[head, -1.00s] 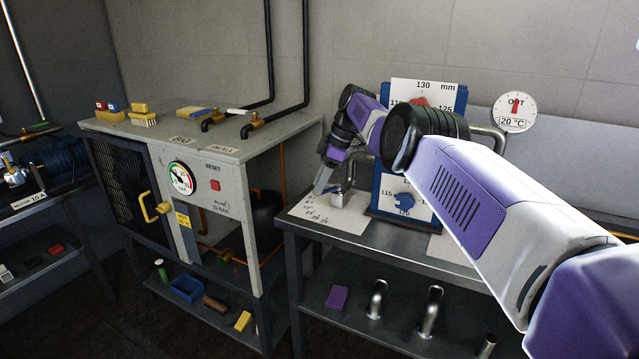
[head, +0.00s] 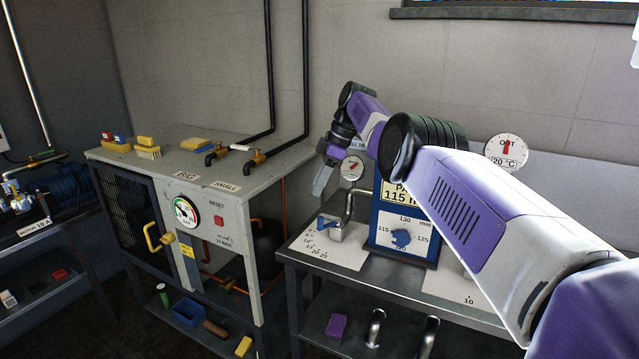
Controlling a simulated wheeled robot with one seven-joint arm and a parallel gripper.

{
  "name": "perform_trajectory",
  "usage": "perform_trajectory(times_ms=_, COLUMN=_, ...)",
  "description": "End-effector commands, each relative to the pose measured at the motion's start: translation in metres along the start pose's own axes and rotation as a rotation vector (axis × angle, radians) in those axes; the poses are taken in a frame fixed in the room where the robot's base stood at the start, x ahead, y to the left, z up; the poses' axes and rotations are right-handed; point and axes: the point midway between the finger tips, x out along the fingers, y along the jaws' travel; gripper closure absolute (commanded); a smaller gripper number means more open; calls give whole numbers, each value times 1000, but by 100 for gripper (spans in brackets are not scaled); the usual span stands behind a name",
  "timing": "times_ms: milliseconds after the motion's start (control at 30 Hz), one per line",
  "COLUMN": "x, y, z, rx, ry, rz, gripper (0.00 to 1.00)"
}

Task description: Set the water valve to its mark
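A small valve with a blue lever (head: 323,221) on a grey metal body (head: 336,235) stands at the left end of the steel table. Its white scale sheet (head: 322,252) carries printed numbers; the exact mark for the valve is not readable. A curved pipe rises behind it to a small round gauge (head: 352,169). My gripper (head: 321,183) points down, above the lever in the picture and apart from it. Its grey fingers overlap from this angle, so their opening is unclear. I see nothing held in it.
My arm crosses the right side, hiding part of the blue knob board (head: 376,236) and the table behind. Another sheet (head: 455,284) lies to the right, below an OUT dial (head: 506,152). A grey cabinet (head: 240,205) stands left, with a gap before the table.

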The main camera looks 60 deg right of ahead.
Motion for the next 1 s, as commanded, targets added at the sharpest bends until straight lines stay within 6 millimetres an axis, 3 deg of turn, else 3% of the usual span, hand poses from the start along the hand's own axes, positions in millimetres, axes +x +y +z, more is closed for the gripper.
perform_trajectory(times_ms=33, x=-15, y=0, z=-6, rx=0, ry=0, rz=1, gripper=60)
perform_trajectory(times_ms=100, x=-25, y=0, z=-10, rx=0, ry=0, rz=1, gripper=60)
perform_trajectory(times_ms=500, x=-71, y=0, z=-30, rx=0, ry=1, rz=-1, gripper=60)
perform_trajectory(times_ms=933, x=-76, y=0, z=-32, rx=0, ry=1, rz=0, gripper=60)
perform_trajectory(times_ms=1000, x=-76, y=0, z=-32, rx=1, ry=1, rz=2, gripper=70)
